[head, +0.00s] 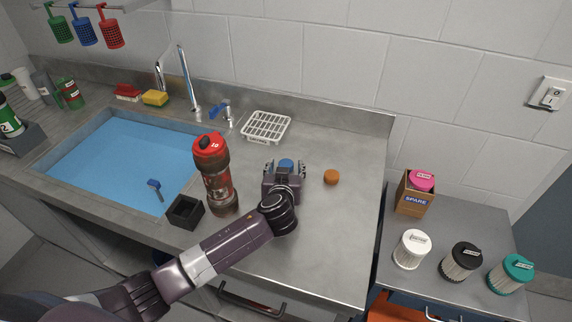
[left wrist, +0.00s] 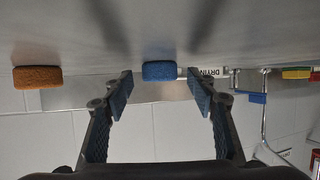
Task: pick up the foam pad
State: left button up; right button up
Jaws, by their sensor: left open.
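A small blue foam pad (head: 286,164) lies on the steel counter, partly hidden by my left gripper (head: 284,171) in the head view. In the left wrist view the blue pad (left wrist: 159,70) shows between the two open fingers of my gripper (left wrist: 160,77), with gaps on both sides. The fingers do not appear to touch it. A rounded orange pad (head: 331,176) lies on the counter to the right of the gripper; it also shows at the left of the left wrist view (left wrist: 37,77). My right gripper is not in view.
A red-capped bottle (head: 213,174) and a black open box (head: 186,212) stand left of the gripper, beside the blue sink (head: 125,160). A white drying rack (head: 266,127) sits behind. The counter (head: 343,230) to the right is mostly clear. A side table holds several lidded canisters.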

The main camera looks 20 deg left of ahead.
pick_arm(q)
jog(key=shift+c, duration=0.2)
jog(key=c, duration=0.8)
notch_tip(320, 180, up, 20)
jog(key=b, duration=0.1)
